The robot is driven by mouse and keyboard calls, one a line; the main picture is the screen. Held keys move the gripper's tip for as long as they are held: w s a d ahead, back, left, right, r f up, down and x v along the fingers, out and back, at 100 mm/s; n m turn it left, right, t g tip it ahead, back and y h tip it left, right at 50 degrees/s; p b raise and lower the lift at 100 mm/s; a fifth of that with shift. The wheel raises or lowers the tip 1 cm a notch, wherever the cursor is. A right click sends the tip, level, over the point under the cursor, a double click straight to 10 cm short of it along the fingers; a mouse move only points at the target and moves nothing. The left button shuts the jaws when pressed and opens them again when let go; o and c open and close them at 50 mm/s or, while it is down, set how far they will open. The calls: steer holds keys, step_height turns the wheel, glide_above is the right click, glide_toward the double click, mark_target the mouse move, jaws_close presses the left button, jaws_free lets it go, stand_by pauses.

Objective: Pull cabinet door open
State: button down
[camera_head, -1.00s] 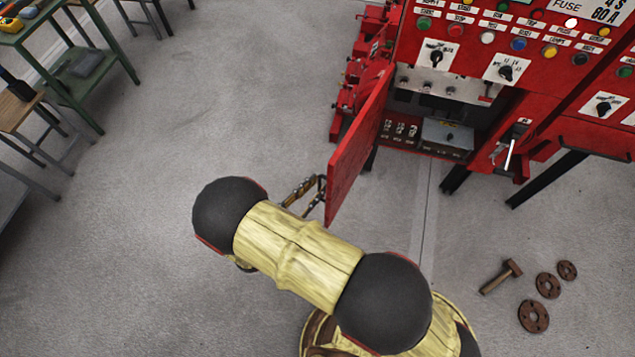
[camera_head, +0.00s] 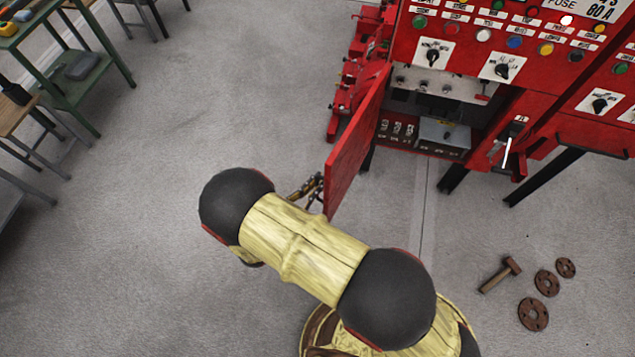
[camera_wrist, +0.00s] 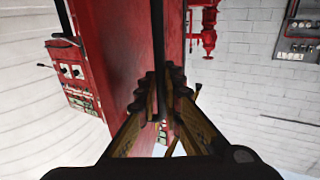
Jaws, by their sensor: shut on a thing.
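The red cabinet door (camera_head: 352,145) stands swung out from the red pump cabinet in the head view, with the cabinet's inside showing. In the wrist view the red door (camera_wrist: 115,50) fills the middle, with a dark upright bar (camera_wrist: 158,45), seemingly its handle, running down between my fingers. My gripper (camera_wrist: 161,92) is shut on this bar; the exact contact is partly hidden by the fingers. In the head view my gripper (camera_head: 314,187) is at the door's lower left edge, partly hidden behind the door and my arm.
Inside the cabinet is a grey box (camera_head: 445,135). A control panel (camera_head: 505,40) with buttons and knobs is above. A hammer (camera_head: 500,275) and rusty flanges (camera_head: 539,284) lie on the floor at right. Workbenches (camera_head: 75,85) stand at far left. The floor left of the door is clear.

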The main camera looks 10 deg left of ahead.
stand_by(0.7)
steer(key=s+d+n+y+p, duration=0.1)
steer(key=s+d+p, duration=0.1)
steer(key=d, duration=0.5)
steer(key=shift+s+t+y, duration=0.2)
steer(key=shift+t+y, duration=0.1)
steer(key=shift+t, duration=0.1)
steer(key=c, duration=2.1)
jaws_free()
steer(key=shift+a, duration=0.1)
steer(key=shift+o, duration=0.5)
steer(key=shift+s, duration=0.15)
steer(key=v, duration=0.7)
